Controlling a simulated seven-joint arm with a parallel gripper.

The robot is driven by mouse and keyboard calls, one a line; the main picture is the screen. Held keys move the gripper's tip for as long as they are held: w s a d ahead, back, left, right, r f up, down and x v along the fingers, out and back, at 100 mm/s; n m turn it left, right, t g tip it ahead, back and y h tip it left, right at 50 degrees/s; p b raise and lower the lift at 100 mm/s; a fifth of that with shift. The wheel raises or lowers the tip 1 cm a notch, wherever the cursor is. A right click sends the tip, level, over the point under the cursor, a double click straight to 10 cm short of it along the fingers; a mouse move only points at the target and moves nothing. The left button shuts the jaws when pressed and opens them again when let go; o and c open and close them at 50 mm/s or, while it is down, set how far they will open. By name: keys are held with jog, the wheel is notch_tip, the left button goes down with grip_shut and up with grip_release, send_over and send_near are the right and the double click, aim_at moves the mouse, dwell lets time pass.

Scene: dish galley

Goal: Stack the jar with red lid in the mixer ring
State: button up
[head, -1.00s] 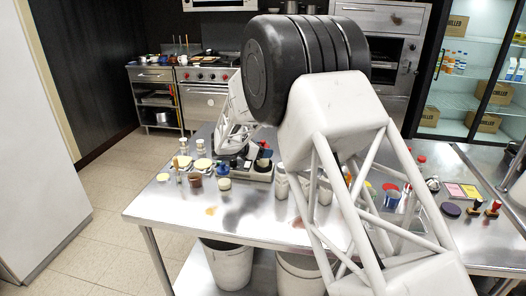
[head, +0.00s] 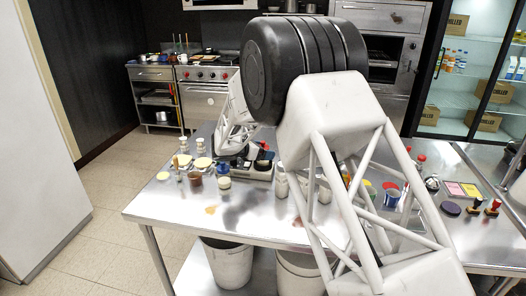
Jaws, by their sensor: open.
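My gripper (head: 228,152) hangs over the far left part of the steel table, partly hidden behind my own arm. It is open, and I see nothing held in it. It is above and close to a dark grey holder (head: 262,176) with small dark round things in it. A small red top (head: 265,145) shows at the back of the holder; I cannot tell if it is the red-lidded jar. Another small red-topped thing (head: 421,159) stands to the right of my arm. I cannot make out the mixer ring for certain.
The steel table (head: 150,207) has jars with cream lids (head: 203,163), a brown jar (head: 195,180) and a small blue thing (head: 222,168) left of the holder. White shakers (head: 281,185) stand to its right. The table's front left is mostly clear. Bins (head: 229,263) stand below.

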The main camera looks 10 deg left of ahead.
jog(key=shift+r, duration=0.15)
jog(key=shift+r, duration=0.2)
jog(key=v, duration=1.2)
jog(key=shift+f, duration=0.1)
dwell(0.6)
